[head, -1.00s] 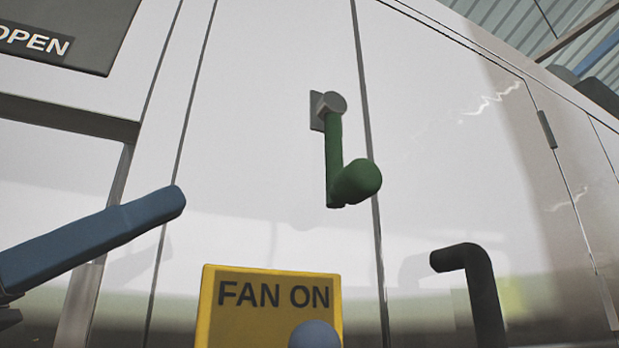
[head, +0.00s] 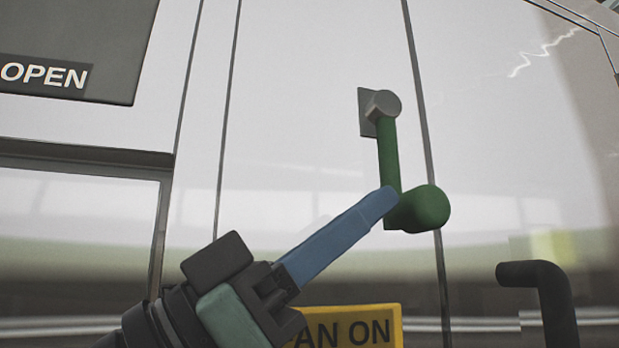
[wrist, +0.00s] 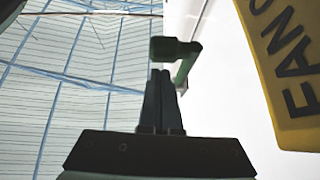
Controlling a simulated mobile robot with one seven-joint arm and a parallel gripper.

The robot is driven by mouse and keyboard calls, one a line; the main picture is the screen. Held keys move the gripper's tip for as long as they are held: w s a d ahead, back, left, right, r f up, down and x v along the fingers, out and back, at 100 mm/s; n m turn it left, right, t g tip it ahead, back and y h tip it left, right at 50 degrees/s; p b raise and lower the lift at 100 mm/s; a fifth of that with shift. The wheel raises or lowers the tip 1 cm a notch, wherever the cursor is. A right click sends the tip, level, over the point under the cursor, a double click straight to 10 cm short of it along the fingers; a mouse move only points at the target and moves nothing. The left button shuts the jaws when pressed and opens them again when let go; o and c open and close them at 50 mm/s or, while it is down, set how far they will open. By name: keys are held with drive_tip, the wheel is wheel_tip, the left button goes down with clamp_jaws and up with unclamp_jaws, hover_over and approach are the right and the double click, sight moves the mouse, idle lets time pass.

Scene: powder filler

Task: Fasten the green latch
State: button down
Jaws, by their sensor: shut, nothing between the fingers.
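The green latch (head: 389,160) hangs down from a grey pivot (head: 382,105) on the white cabinet front, its thick knob (head: 422,209) pointing right across the door seam. My gripper (head: 385,200) is shut and empty, its blue fingers pointing up and right. The fingertips overlap the lower end of the latch just left of the knob in the head view; I cannot tell whether they touch. In the wrist view the shut fingers (wrist: 161,78) lie just below the dark green knob (wrist: 174,48), with the latch's arm (wrist: 187,68) behind to the right.
A yellow FAN ON sign (head: 352,325) is below the latch, partly hidden by my gripper. A dark door handle (head: 545,290) stands out at the lower right. An OPEN label (head: 45,75) is on a dark panel at the upper left.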

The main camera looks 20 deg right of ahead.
sight(419, 226)
drive_tip(key=shift+d+f, duration=0.1)
drive_tip(key=shift+d, duration=0.3)
drive_tip(key=d+f+h+b, duration=0.1)
drive_tip(key=b, duration=0.2)
drive_tip(key=shift+d, duration=0.2)
drive_tip(key=shift+d+f+b, duration=0.1)
drive_tip(key=shift+d+b, duration=0.55)
drive_tip(key=shift+b, duration=0.35)
drive_tip(key=shift+d, duration=0.45)
drive_tip(key=shift+w+r, duration=0.1)
drive_tip(key=shift+r, duration=0.1)
drive_tip(key=shift+a+f+b, duration=0.1)
drive_tip(key=shift+b, duration=0.2)
